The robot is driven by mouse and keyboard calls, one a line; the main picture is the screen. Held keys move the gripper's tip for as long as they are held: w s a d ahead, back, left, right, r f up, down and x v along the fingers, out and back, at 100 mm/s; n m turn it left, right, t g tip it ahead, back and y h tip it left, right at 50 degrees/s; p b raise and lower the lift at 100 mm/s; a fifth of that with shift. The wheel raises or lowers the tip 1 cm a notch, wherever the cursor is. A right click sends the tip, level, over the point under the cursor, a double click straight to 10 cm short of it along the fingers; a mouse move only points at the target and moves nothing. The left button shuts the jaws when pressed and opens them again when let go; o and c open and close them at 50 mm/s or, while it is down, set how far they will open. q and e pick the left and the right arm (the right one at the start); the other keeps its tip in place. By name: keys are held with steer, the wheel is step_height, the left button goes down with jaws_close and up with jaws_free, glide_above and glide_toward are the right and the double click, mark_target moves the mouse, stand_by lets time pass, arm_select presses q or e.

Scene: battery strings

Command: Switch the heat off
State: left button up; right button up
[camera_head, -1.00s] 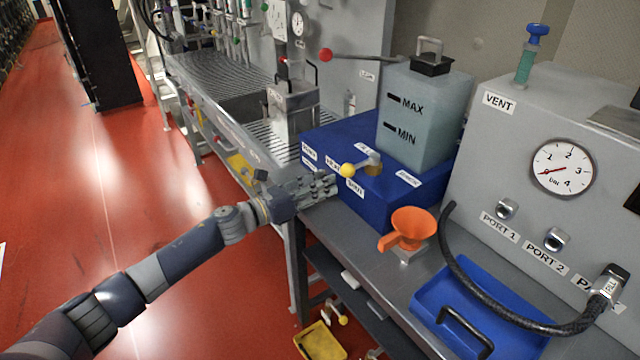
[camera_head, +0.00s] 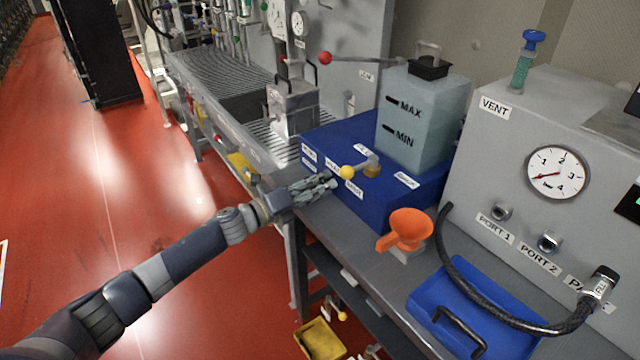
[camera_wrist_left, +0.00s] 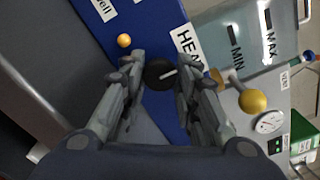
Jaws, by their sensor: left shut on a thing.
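A round black knob (camera_wrist_left: 160,73) with a white pointer line sits on the front of the blue box (camera_head: 345,138), beside a label that starts "HEA" (camera_wrist_left: 184,42). My left gripper (camera_head: 334,183) is at that front face, and in the left wrist view its fingers (camera_wrist_left: 160,78) are on both sides of the knob, shut on it. The white line slants across the knob's face. In the head view the knob is hidden by the fingers. A small round amber lamp (camera_wrist_left: 124,40) is on the same face, near the knob. My right gripper is not in view.
A lever with a yellow ball (camera_head: 347,172) juts out just beside my left fingers. A grey MAX/MIN tank (camera_head: 420,120) stands on the blue box. An orange funnel (camera_head: 406,230) and a blue tray (camera_head: 480,300) are to the right. The red floor at left is open.

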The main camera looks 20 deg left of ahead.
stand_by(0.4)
arm_select(q)
steer(key=o, duration=1.1)
steer(key=shift+c, duration=0.2)
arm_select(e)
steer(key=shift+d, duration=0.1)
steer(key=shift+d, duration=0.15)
